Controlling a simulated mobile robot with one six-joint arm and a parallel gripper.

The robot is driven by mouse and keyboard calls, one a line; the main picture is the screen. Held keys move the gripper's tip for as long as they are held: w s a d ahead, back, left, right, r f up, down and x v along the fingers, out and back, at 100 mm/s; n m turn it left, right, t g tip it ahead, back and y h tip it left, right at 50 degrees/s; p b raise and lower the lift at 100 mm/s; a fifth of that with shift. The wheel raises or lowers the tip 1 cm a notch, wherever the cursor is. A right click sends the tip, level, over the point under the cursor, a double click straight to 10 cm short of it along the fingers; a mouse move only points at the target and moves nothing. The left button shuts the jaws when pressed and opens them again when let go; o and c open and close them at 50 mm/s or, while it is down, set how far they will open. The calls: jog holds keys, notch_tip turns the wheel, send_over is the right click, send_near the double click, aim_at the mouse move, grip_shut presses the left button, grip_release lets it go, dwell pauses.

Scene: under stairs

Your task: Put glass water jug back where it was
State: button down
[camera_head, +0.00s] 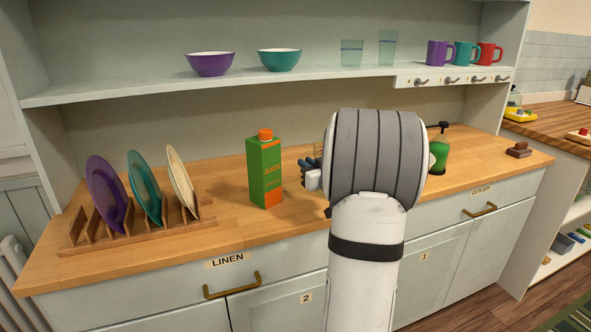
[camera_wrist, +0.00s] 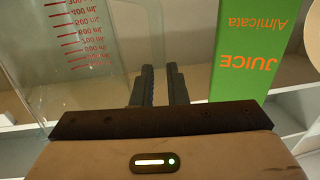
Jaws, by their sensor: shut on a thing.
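The glass water jug (camera_wrist: 82,40) is clear with red measuring marks and fills the left of the wrist view. In the head view only a sliver of clear glass (camera_head: 318,149) shows beside my wrist; my arm hides the rest. My gripper (camera_wrist: 160,88) is shut on the jug, its dark fingers close together beside the jug's wall. The exact part gripped is hard to make out. In the head view my gripper (camera_head: 309,172) is over the wooden counter (camera_head: 240,226), right of the juice carton. I cannot tell whether the jug touches the counter.
A green juice carton (camera_head: 265,172) stands close left of my gripper. A plate rack (camera_head: 140,232) with three plates is at left. A green spray bottle (camera_head: 440,148) and a brown block (camera_head: 519,150) are at right. Bowls, glasses and mugs line the shelf (camera_head: 140,90) above.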

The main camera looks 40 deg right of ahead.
jog(key=c, duration=1.9)
grip_release()
jog(key=shift+f, duration=0.2)
jog(key=o, duration=0.4)
jog(key=shift+r, duration=0.1)
jog(key=shift+o, duration=0.3)
